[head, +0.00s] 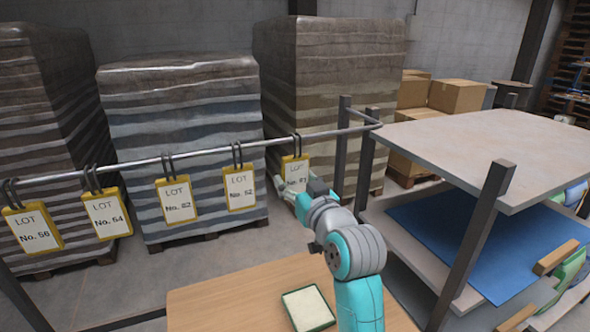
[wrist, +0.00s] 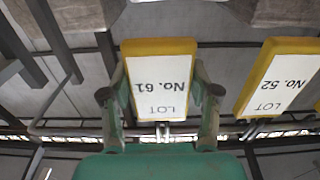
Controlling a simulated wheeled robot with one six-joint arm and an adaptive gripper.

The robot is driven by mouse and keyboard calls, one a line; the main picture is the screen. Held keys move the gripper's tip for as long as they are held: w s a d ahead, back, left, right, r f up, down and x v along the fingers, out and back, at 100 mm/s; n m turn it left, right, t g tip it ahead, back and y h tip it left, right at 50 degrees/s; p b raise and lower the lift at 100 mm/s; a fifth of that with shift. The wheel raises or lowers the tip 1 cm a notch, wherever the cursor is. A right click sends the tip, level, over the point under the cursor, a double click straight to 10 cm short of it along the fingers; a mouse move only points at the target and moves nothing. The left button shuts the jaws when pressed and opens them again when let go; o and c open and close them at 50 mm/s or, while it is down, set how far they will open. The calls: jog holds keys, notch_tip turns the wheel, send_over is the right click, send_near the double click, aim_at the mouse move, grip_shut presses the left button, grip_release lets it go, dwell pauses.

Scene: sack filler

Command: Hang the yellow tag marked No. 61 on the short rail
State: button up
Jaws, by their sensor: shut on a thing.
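The yellow-framed tag No. 61 (head: 294,170) is at the right of a row of similar tags on the long grey rail (head: 215,151). Its dark hooks are at the rail; whether the rail bears its weight I cannot tell. My gripper (head: 296,187) is shut on this tag, one finger at each side edge. In the wrist view the tag (wrist: 160,70) appears upside down between the fingers of the gripper (wrist: 160,92).
Neighbouring tag No. 52 (head: 240,188) hangs to the left, with several more tags beyond. Wrapped pallet stacks (head: 185,120) stand behind the rail. A shelved table (head: 500,150) is at the right. A wooden top (head: 235,300) with a green-edged pad (head: 308,308) lies below my arm.

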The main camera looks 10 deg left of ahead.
jog(key=shift+r, duration=0.15)
jog(key=shift+r, duration=1.25)
jog(key=v, duration=1)
jog(key=shift+d, duration=0.1)
